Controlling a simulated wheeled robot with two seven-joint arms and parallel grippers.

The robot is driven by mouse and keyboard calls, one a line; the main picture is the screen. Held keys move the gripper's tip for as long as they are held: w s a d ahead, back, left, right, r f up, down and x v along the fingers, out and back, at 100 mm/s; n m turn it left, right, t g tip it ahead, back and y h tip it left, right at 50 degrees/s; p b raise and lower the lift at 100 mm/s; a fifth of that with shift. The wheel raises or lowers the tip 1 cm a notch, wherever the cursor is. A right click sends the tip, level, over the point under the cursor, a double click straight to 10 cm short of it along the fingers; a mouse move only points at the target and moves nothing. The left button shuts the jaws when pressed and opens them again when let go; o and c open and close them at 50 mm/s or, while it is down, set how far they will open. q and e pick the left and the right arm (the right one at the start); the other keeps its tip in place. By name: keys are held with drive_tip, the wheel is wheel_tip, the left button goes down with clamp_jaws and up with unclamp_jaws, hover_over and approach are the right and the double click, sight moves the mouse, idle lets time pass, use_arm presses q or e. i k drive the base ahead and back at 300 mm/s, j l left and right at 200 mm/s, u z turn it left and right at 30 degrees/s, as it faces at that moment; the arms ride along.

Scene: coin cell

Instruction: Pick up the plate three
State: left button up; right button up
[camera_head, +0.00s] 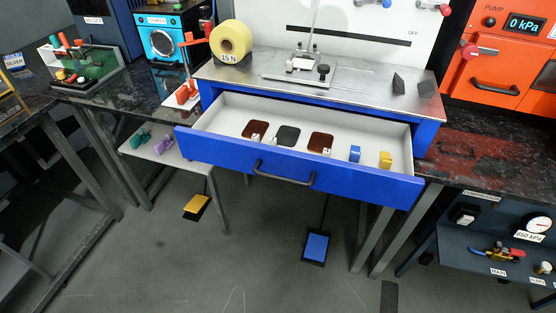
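Three thin square plates lie flat in the open blue drawer (310,177). The left plate (253,128) is brown, the middle plate (288,136) is dark grey to black, and the right plate (320,141) is brown. Small white tags stand near their front edges, but their numbers are too small to read, so I cannot tell for certain which is plate three. Neither of my grippers shows in the head view.
A blue block (355,154) and a yellow block (385,159) sit in the drawer's right part. The drawer handle (284,175) sticks out in front. Above stands a steel worktop (350,85) with a fixture (308,68) and a yellow tape roll (231,41).

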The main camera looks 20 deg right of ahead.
sight(305, 64)
drive_tip(key=i+j+z, duration=0.85)
drive_tip(key=j+z, duration=0.25)
drive_tip(key=j, duration=0.25)
drive_tip(key=i+j+z, duration=0.15)
drive_tip(key=j+z, duration=0.15)
drive_tip(key=j, duration=0.2)
